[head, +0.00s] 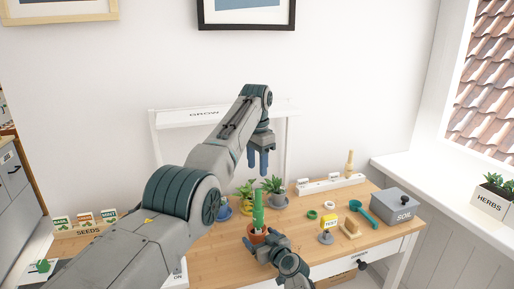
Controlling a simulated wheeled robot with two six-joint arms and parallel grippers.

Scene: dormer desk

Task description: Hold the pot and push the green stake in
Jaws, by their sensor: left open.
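A small terracotta pot (257,237) stands on the desk near its front edge. A tall green upright shape (258,211) rises from it; I cannot tell whether this is the green stake or a plant with the stake in it. My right gripper (262,243) is low at the pot, its fingers at the pot's sides, and looks shut on it. It hides part of the pot. My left gripper (258,162) is open and empty, fingers pointing down, well above the pot and apart from the green shape.
Potted plants (273,187) stand just behind the pot. Seed packets (86,221) stand at left.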

